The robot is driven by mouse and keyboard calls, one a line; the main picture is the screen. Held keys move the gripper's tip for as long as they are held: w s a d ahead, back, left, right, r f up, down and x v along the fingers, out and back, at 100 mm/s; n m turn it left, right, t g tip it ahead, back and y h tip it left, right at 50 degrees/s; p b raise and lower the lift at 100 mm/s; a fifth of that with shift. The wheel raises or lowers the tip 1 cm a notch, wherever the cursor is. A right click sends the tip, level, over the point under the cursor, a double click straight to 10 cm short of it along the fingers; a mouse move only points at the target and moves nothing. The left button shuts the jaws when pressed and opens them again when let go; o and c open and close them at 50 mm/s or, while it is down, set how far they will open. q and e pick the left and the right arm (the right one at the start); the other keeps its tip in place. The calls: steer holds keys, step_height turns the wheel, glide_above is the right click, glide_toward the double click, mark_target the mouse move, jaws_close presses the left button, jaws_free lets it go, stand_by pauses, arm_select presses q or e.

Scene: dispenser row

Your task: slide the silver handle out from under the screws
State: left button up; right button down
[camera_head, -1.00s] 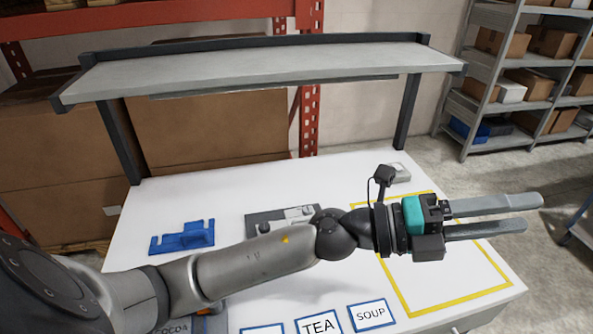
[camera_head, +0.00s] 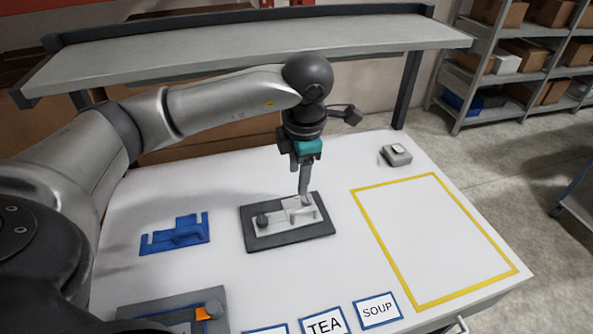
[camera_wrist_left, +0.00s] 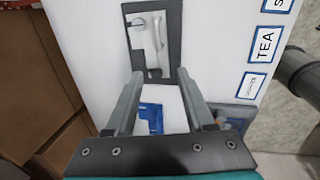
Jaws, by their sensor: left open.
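The plate also shows in the left wrist view (camera_wrist_left: 136,42). There, a slim silver piece (camera_wrist_left: 159,33) that looks like the handle runs along the fitting. The screws are too small to tell. My left gripper (camera_head: 304,202) points down over the right part of the plate and hides some of the fitting. In the left wrist view its two fingers (camera_wrist_left: 160,74) are apart with nothing between them. I cannot tell whether they touch anything.
A blue bracket (camera_head: 176,236) lies left of the plate. A small grey box (camera_head: 396,155) stands at the back right. A yellow outlined area (camera_head: 387,257) on the right is empty. Label cards (camera_head: 325,325) lie at the front. A raised shelf (camera_head: 250,65) spans the back.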

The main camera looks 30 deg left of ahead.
mark_target(293, 212)
arm_select(q)
steer(key=f, duration=0.5)
steer(key=w+a+f, duration=0.1)
steer(key=f, duration=0.4)
steer(key=a+f, duration=0.1)
steer(key=f, duration=0.4)
steer(key=shift+w+a, duration=0.25)
steer(key=shift+w, duration=0.1)
steer(key=shift+r, duration=0.1)
jaws_close()
steer(key=shift+d+r, duration=0.1)
